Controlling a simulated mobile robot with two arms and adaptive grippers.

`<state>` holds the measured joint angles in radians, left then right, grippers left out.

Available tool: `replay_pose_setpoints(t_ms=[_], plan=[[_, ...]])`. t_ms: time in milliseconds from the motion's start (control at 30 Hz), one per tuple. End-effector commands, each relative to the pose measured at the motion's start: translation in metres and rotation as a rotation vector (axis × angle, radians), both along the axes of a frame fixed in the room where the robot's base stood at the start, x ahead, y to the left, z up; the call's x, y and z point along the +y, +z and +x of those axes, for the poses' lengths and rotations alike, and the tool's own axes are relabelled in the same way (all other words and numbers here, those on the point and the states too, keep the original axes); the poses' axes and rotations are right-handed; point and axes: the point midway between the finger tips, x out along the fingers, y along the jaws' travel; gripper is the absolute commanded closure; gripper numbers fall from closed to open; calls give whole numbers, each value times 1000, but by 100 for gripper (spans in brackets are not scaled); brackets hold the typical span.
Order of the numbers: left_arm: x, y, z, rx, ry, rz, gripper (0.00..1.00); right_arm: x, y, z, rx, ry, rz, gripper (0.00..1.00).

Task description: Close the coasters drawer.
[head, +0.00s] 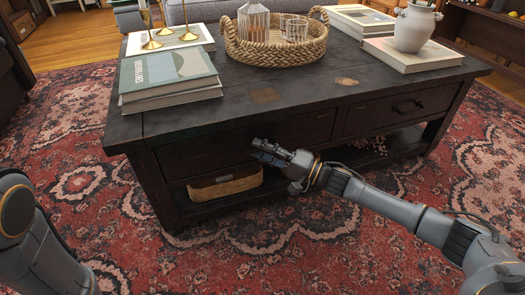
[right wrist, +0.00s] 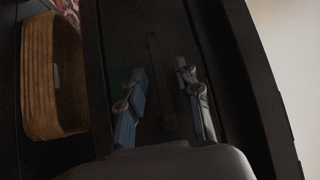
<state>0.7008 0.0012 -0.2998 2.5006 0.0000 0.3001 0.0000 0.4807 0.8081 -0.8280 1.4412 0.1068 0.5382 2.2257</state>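The dark wooden coffee table has two drawer fronts, a left one (head: 212,150) and a right one (head: 385,113) with a dark handle. Both look shut or nearly so; no coasters or label show, so I cannot tell which is the coasters drawer. My right gripper (head: 268,151) is at the left drawer front, covering its middle. In the right wrist view, its two blue-grey fingers (right wrist: 163,100) are apart, one on each side of a dark bar-like handle (right wrist: 156,75). Contact is unclear. My left arm shows at the left edge, but its gripper is out of view.
A wicker basket (head: 225,184) sits on the lower shelf below the left drawer. On the tabletop are stacked books (head: 168,80), a woven tray (head: 275,50) with glassware, and a white vase (head: 415,27) on books. The patterned rug (head: 330,240) in front is clear.

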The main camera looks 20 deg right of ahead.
Motion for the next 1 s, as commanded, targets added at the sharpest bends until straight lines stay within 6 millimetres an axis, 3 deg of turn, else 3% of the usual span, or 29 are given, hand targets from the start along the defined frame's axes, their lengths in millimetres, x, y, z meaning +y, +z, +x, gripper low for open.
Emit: replay_pose_setpoints(t_ms=[333, 700, 1000], plan=[[1, 0, 1, 3, -2, -3, 60, -7, -3, -8, 2, 3, -1, 67], [0, 0, 1, 2, -1, -1, 60, -62, -14, -58, 4, 2, -3, 67], [0, 0, 0, 1, -1, 0, 60, -85, -17, -80, 0, 3, 1, 67]])
